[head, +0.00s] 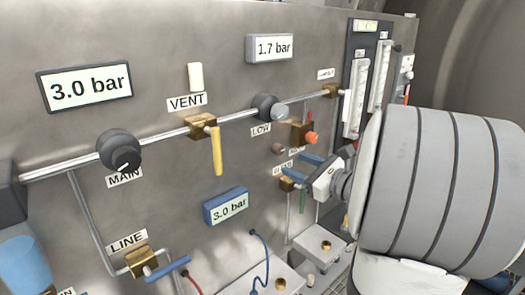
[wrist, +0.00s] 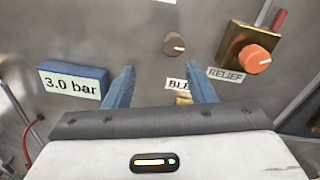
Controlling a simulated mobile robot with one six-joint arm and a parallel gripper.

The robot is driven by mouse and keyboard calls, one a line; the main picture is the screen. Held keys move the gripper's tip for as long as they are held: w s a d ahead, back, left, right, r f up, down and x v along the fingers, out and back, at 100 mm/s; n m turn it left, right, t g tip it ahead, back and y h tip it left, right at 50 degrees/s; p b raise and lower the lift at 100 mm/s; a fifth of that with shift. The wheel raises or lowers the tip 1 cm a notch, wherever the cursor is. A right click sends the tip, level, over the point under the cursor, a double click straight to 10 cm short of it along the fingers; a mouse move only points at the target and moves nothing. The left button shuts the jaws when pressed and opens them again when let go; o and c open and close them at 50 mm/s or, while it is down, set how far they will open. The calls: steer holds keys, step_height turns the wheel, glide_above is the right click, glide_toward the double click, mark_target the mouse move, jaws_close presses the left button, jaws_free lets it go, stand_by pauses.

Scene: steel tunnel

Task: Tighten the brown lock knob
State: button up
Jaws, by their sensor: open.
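The brown lock knob (wrist: 174,45) is a small round knob with a pale pointer mark on the steel panel, left of the RELIEF label. It also shows in the head view (head: 278,149), below the LOW label. My gripper (wrist: 164,80) is open, its two blue fingers apart with nothing between them. In the wrist view the knob lies just beyond the fingertips, within the gap and a little right of its middle. In the head view my gripper (head: 299,165) is in front of the panel at the lower right of the knob. The fingers appear apart from the knob.
The orange relief knob (wrist: 256,58) on its brass block is close on the right. A blue 3.0 bar gauge (wrist: 73,82) is on the left. A BLEED label, partly hidden, is below the knob. The yellow vent lever (head: 216,150) hangs farther left on the panel.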

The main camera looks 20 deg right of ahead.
mark_target(281, 152)
steer(key=shift+m+t+h, duration=0.3)
steer(key=shift+m+t, duration=0.1)
steer(key=x, duration=0.2)
steer(key=p+x, duration=0.1)
steer(key=x, duration=0.2)
steer(key=d+p+x, duration=0.1)
steer(key=x, duration=0.1)
steer(key=shift+w+r, duration=0.2)
steer(key=shift+w, duration=0.25)
steer(key=shift+d, duration=0.1)
steer(key=c, duration=1)
steer(key=shift+o, duration=0.2)
